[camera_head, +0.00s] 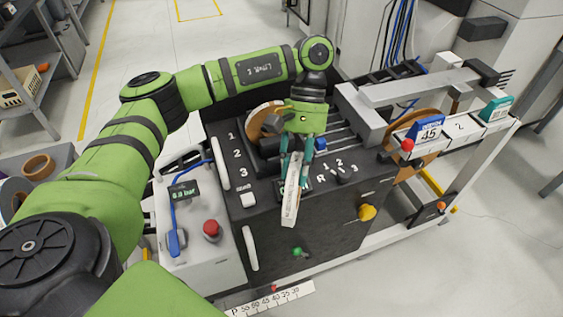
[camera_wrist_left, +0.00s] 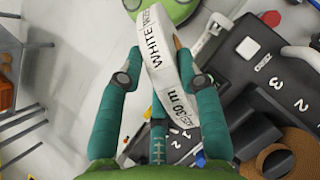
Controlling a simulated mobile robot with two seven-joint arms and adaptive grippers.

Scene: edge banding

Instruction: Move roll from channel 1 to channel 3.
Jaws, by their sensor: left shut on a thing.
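My left gripper (camera_head: 297,160) is shut on a white roll (camera_head: 290,200), held edge-on and tilted over the front edge of the machine panel. The roll also shows in the left wrist view (camera_wrist_left: 163,60), between the two teal fingers (camera_wrist_left: 160,85), with "WHITE" and "30 m" printed on its side. The channel numbers 1, 2, 3 run down the left of the black panel (camera_head: 222,150). A brown roll (camera_head: 264,119) stands upright behind my gripper, near number 1. My gripper hides part of the channels. My right gripper is not in view.
A red button (camera_head: 212,229) and a pressure display (camera_head: 185,193) sit on the grey box at left. A larger brown disc (camera_head: 415,128) and a blue "45" sign (camera_head: 427,133) are at right. A shelf with a basket (camera_head: 22,86) stands far left.

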